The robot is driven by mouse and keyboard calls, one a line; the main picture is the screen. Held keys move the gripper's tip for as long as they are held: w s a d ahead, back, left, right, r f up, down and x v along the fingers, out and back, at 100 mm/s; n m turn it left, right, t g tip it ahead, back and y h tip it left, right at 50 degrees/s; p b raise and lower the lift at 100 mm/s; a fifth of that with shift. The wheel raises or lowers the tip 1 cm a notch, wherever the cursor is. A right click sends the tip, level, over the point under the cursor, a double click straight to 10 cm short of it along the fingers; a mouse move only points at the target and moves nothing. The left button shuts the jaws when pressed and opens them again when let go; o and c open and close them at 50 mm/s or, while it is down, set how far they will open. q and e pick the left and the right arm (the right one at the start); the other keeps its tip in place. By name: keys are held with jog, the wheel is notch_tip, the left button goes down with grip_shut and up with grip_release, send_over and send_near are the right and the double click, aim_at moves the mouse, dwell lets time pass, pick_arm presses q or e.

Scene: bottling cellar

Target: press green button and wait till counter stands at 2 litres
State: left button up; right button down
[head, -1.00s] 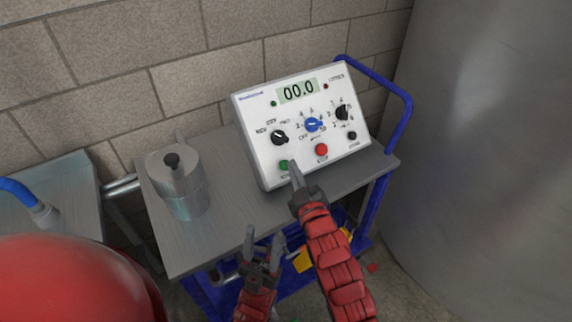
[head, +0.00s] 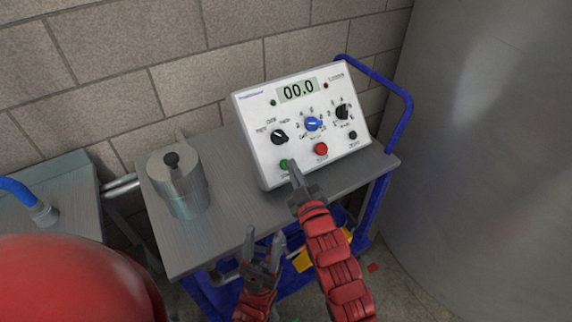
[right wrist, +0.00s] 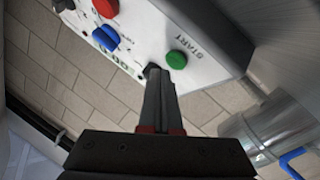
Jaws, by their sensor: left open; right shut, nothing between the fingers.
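The white control box (head: 262,135) stands on a grey cart top, tilted back. Its counter display (head: 298,90) reads 00.0. The green button (head: 284,165) is at the lower left of its face; in the right wrist view the green button (right wrist: 176,60) is marked START and stands clear of the fingers. My right gripper (head: 293,166) is shut and empty, its tip close beside the green button, to its right in the head view. In the right wrist view the shut fingertips (right wrist: 153,72) lie left of the button. I cannot tell whether they touch the panel. My left gripper (head: 262,246) is open and empty, low before the cart.
The box also carries a red button (head: 321,149), a blue knob (head: 313,124) and black knobs. A metal lidded can (head: 180,185) stands left on the cart top (head: 230,215). A large grey tank (head: 490,180) fills the right side. A brick wall is behind.

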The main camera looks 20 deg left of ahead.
jog(key=shift+w+a+f, duration=0.15)
jog(key=shift+a+f, duration=0.05)
jog(key=shift+w+a+f+b, duration=0.25)
jog(key=shift+f+b, duration=0.15)
jog(key=shift+b, duration=0.15)
dwell(0.7)
dwell(0.3)
jog(key=shift+s+d+r+p, duration=0.35)
jog(key=shift+s+d+r, duration=0.1)
jog(key=shift+d+r, duration=0.15)
jog(key=shift+r, duration=0.1)
jog(key=s+d+r+p, duration=0.2)
jog(key=r, duration=0.1)
jog(key=shift+s+d+r, duration=0.15)
jog(key=shift+d, duration=0.25)
dwell(0.7)
